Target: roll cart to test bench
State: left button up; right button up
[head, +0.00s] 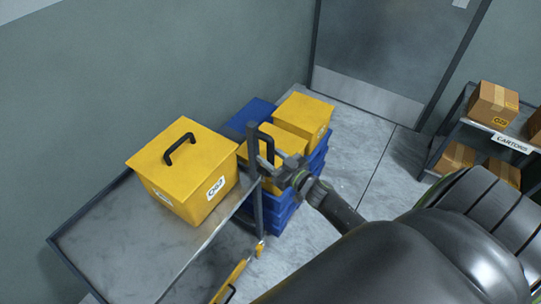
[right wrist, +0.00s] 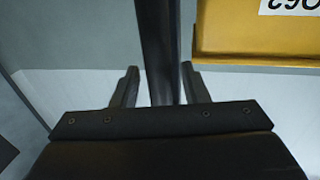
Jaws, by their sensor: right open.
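The cart (head: 120,235) has a grey metal top with a dark rim and stands at the left along the wall in the head view. A yellow lidded box (head: 190,170) with a black handle and a "062" label sits on it. A dark upright handle bar (head: 252,140) rises at the cart's right end. My right gripper (head: 279,171) is at this handle. In the right wrist view the dark bar (right wrist: 157,45) runs between its two open fingers (right wrist: 160,75), with gaps at both sides. My left gripper is out of view. No test bench shows.
Blue crates (head: 283,214) with yellow boxes (head: 303,117) stand just behind the cart's handle end. A shelf labelled "CARTONS" (head: 508,143) holds cardboard boxes at the right. A grey door (head: 390,50) is at the back. Bare floor (head: 350,150) lies between crates and shelf.

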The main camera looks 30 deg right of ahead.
grip_shut()
dwell(0.3)
